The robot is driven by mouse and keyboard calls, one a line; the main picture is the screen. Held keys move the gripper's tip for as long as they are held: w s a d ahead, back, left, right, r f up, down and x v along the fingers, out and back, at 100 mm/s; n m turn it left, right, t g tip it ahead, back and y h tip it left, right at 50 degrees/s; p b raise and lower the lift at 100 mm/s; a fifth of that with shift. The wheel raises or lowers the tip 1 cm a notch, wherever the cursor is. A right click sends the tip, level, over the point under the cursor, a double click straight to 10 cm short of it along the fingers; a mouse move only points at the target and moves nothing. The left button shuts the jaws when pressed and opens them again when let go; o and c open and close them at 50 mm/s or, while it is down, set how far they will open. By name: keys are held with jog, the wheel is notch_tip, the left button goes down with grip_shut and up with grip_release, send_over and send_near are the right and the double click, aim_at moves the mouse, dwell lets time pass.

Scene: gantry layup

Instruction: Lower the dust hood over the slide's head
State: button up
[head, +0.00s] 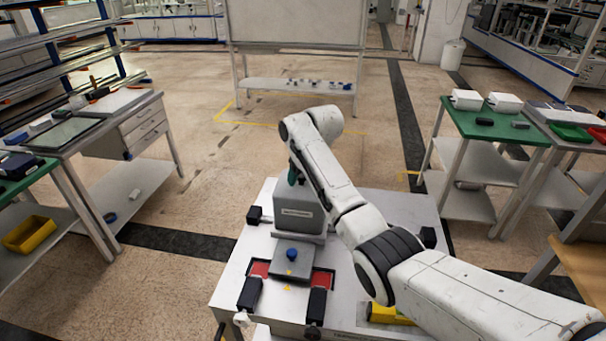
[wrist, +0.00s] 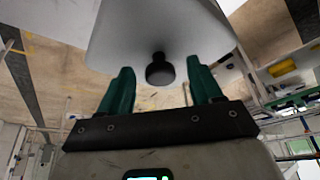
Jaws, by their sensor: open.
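The dust hood looks to be the grey box (head: 297,217) with a pale label on its front, upright on the work table (head: 244,272). Its pale face (wrist: 160,30) and black knob (wrist: 160,72) fill the upper wrist view. My gripper (wrist: 158,88) has green fingers, open on either side of the knob with a gap on both sides. In the head view my gripper (head: 293,177) is at the hood's top, partly hidden by my arm. A grey slide plate (head: 293,268) with a blue knob (head: 291,253) lies in front of the hood. Whether the slide's head is under the hood is hidden.
Black blocks (head: 249,294) (head: 317,304) and red patches flank the slide plate. A yellow item (head: 389,313) lies by the table's front right, partly behind my arm. A green-topped table (head: 490,126) stands right, a grey bench (head: 85,128) left.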

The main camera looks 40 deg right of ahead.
jog(key=b+v, duration=0.1)
jog(key=v, duration=0.9)
jog(key=shift+r, duration=0.4)
